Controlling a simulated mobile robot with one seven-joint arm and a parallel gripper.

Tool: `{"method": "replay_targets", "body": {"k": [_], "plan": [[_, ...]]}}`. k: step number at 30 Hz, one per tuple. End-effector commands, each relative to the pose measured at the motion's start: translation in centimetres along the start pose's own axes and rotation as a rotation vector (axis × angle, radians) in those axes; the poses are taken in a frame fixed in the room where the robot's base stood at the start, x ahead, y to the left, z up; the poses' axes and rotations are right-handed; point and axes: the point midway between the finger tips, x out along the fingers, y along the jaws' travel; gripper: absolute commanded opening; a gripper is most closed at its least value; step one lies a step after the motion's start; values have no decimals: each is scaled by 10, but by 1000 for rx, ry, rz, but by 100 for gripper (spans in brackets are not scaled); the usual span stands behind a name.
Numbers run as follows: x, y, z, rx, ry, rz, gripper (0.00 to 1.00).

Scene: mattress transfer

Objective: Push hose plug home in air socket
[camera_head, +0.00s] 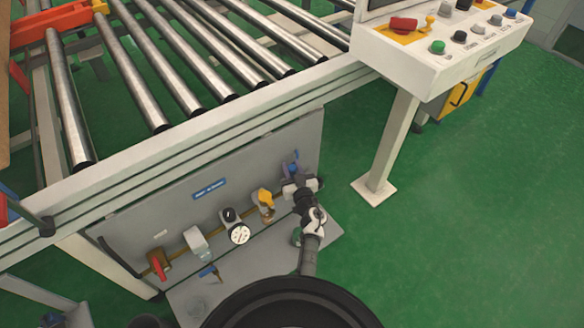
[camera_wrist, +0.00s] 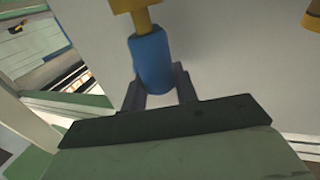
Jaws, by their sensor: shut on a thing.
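My gripper (camera_head: 295,175) is at the right end of the grey panel below the roller conveyor. In the wrist view my gripper (camera_wrist: 158,78) has one finger on each side of a blue cylinder (camera_wrist: 152,58), which I take for the hose plug, and is shut on it. A brass-yellow fitting (camera_wrist: 142,20) meets the cylinder's far end; it looks like the air socket, but its end is cut off by the frame. I cannot tell how deep the plug sits. In the head view a small blue part (camera_head: 291,162) shows just beyond my gripper.
The grey panel (camera_head: 130,215) carries a red lever (camera_head: 158,266), a round gauge (camera_head: 239,234) and a yellow-handled valve (camera_head: 266,196) close left of my gripper. A control desk (camera_head: 430,65) on a white post (camera_head: 390,145) stands to the right.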

Motion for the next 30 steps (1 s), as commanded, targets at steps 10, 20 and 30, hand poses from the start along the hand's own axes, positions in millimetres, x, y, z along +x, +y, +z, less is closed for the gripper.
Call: {"method": "replay_targets", "body": {"k": [10, 20, 30], "plan": [[0, 0, 9, -1, 1, 0, 4], [0, 0, 17, 0, 1, 0, 4], [0, 0, 16, -1, 1, 0, 55]]}}
